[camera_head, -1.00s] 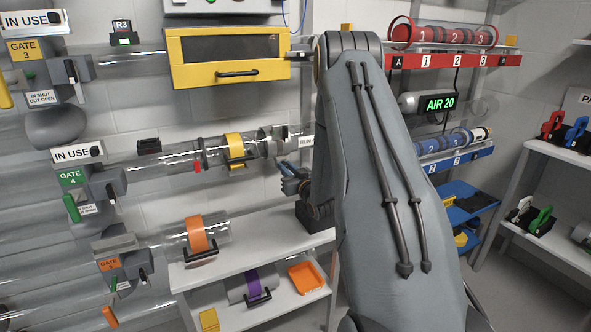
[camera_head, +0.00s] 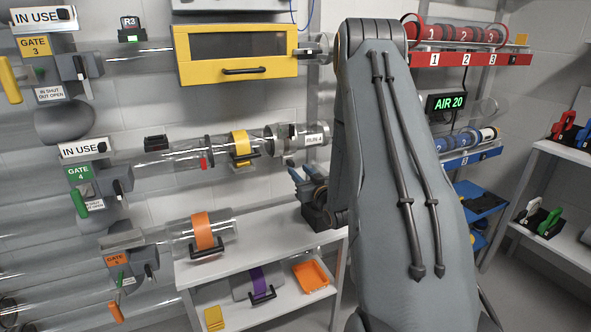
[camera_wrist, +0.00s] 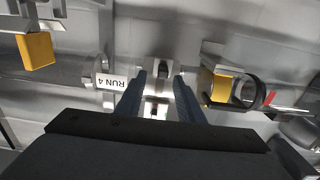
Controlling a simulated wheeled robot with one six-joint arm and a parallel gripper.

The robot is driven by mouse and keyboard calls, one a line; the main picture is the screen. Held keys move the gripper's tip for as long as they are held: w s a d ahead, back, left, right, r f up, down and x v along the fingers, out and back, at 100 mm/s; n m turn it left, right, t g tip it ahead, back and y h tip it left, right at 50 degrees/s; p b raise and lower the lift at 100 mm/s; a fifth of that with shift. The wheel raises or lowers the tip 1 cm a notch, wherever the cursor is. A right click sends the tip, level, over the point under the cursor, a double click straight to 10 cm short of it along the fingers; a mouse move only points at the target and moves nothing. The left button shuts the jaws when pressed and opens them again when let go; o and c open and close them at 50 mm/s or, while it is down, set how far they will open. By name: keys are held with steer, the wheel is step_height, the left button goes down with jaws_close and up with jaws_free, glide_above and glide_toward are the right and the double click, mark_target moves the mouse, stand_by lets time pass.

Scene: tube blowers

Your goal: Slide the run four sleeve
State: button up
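The run four line is a clear tube (camera_head: 180,157) with a yellow band (camera_head: 240,144) and a black handle below the band. To its right is a clear and metal end piece (camera_head: 284,139) by a white RUN 4 label (camera_head: 314,140). In the wrist view the label (camera_wrist: 113,81) is upside down at left, and the yellow band (camera_wrist: 214,85) is at right beside a dark ring. My gripper (camera_head: 298,178) is below the end piece. Its blue fingers (camera_wrist: 160,88) are apart, with a pale metal fitting (camera_wrist: 157,104) showing between them; contact cannot be told.
A yellow box (camera_head: 237,58) with a handle hangs above. Below is a white shelf (camera_head: 270,227) with an orange-banded tube (camera_head: 203,232). The Gate 4 valve (camera_head: 98,185) is at left, marked IN USE.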

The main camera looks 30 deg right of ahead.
steer(key=s, duration=0.2)
steer(key=shift+s+a, duration=0.15)
steer(key=shift+s, duration=0.15)
steer(key=shift+a, duration=0.1)
